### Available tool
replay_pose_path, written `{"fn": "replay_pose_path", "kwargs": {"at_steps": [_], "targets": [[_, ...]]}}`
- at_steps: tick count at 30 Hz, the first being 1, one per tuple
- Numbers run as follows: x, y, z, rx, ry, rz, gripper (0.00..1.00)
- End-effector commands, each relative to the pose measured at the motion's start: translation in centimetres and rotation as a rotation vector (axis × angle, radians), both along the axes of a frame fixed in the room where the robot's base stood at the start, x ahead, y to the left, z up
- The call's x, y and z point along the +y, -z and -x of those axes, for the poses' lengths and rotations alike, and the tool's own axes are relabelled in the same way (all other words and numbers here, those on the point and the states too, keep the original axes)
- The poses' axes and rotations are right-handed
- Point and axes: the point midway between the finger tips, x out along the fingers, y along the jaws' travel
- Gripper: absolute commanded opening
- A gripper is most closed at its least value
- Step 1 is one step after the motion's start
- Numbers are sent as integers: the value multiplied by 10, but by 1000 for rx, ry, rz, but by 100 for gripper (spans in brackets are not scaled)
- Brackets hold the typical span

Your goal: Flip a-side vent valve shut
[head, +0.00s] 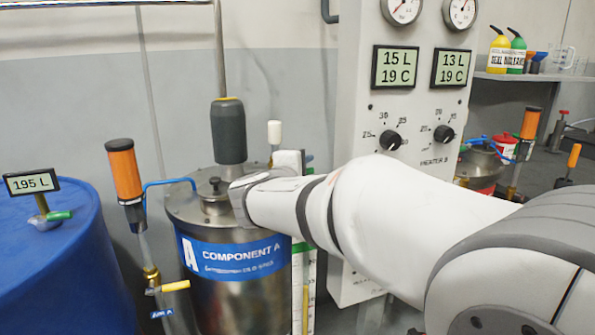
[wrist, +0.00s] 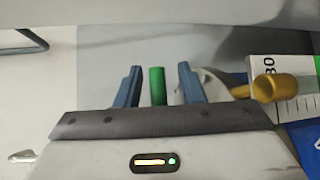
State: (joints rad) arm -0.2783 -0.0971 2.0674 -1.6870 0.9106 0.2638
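The steel tank labelled Component A (head: 240,290) stands left of centre in the head view, and my arm reaches across to its right side. My gripper's fingers are hidden in that view. In the wrist view my gripper (wrist: 159,84) is open. A green handle (wrist: 157,86) stands upright between its two blue-grey fingers, with a gap on each side. It looks like a valve lever, but the valve body under it is hidden by the gripper. A pale rounded part (wrist: 212,86) and a brass-coloured pipe end (wrist: 275,88) lie to the right of the fingers.
A white scale strip (wrist: 290,75) stands close on the right in the wrist view. A blue drum (head: 50,270) and an orange-handled unit (head: 124,170) stand left of the tank. The heater panel (head: 360,130) with gauges and knobs rises behind my arm.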

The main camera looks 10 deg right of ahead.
Motion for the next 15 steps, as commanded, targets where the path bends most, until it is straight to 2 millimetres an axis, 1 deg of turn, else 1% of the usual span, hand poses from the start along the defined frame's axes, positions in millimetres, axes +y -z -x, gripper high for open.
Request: {"fn": "replay_pose_path", "kwargs": {"at_steps": [9, 15], "targets": [[32, -9, 42, -1, -5, -1, 35], [42, -11, 55, -1, -3, 0, 35]]}}
